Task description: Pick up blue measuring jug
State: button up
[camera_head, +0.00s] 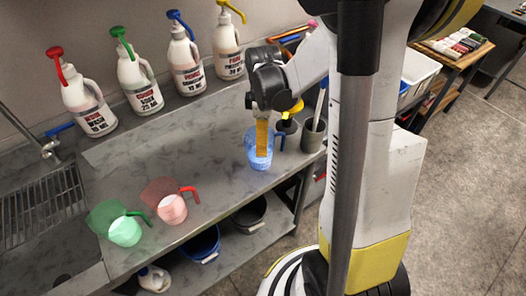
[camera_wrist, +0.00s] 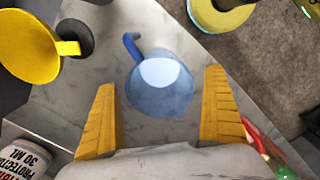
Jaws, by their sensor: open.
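The blue measuring jug (camera_head: 257,152) stands upright on the metal bench near its front edge, in the head view. In the wrist view the blue jug (camera_wrist: 160,88) lies between and beyond my two yellow fingers, its handle pointing to the upper left. My gripper (camera_head: 263,138) is just above the jug and partly covers it. In the wrist view my gripper (camera_wrist: 163,120) is open, with one finger on each side of the jug's image. I cannot tell whether either finger touches it.
A red jug (camera_head: 170,204) and a green jug (camera_head: 122,228) stand left along the bench (camera_head: 210,140). Several pump bottles (camera_head: 140,88) line the wall. Grey cups (camera_head: 313,135) stand to the right. Buckets (camera_head: 203,243) sit on the shelf below.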

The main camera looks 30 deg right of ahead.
notch_tip(320, 180, down, 2)
jog(key=shift+w+f, duration=0.1)
jog(key=c, duration=1.4)
